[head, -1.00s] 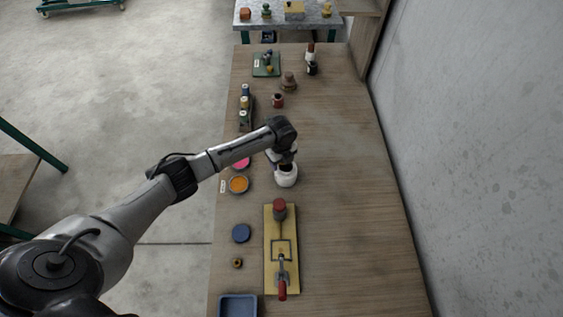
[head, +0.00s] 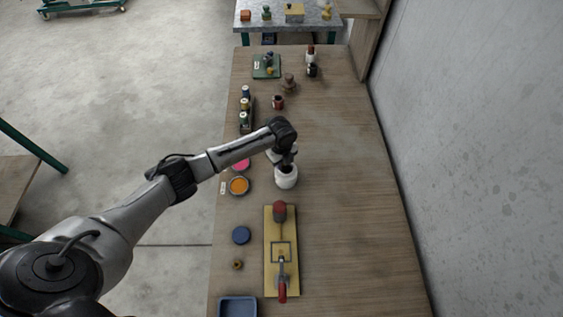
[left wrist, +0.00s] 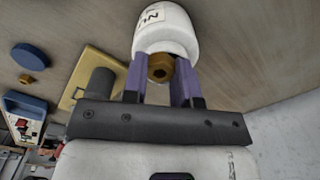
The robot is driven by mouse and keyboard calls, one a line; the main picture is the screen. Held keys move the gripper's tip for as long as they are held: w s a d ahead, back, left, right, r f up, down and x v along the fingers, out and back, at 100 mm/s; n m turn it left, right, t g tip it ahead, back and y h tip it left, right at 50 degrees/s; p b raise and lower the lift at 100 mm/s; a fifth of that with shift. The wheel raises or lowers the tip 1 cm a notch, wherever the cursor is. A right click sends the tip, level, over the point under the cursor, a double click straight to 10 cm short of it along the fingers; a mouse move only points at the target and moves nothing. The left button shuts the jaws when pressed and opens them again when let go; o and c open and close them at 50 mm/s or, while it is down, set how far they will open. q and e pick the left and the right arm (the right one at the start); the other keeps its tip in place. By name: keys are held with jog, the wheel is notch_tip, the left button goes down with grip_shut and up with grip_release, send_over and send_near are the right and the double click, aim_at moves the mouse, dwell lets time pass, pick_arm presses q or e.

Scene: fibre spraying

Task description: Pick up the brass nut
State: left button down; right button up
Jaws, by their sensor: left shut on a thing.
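My left gripper (left wrist: 160,72) is at the mouth of a white jar (left wrist: 164,28) with a partly visible label. Its purple fingers are shut on a brass nut (left wrist: 161,67), which shows between them at the jar's opening. In the head view the left gripper (head: 287,162) points down just above the white jar (head: 287,178), which stands upright on the table. I cannot tell how far the nut is inside the mouth. A second brass nut-like piece (head: 237,265) lies on the table at left, and it also shows in the left wrist view (left wrist: 26,79). My right gripper is not in view.
A yellow board (head: 270,285) with a red-handled clamp lies in front of the jar. A wall bounds the right; the table's right side is clear.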

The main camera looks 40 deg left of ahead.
pick_arm(q)
jog(key=shift+r, duration=0.45)
notch_tip(320, 180, up, 3)
jog(key=d+r+b, duration=0.1)
jog(key=d+r, duration=0.5)
jog(key=d, duration=0.5)
jog(key=shift+w+d+r, duration=0.15)
jog(key=shift+d+r, duration=0.15)
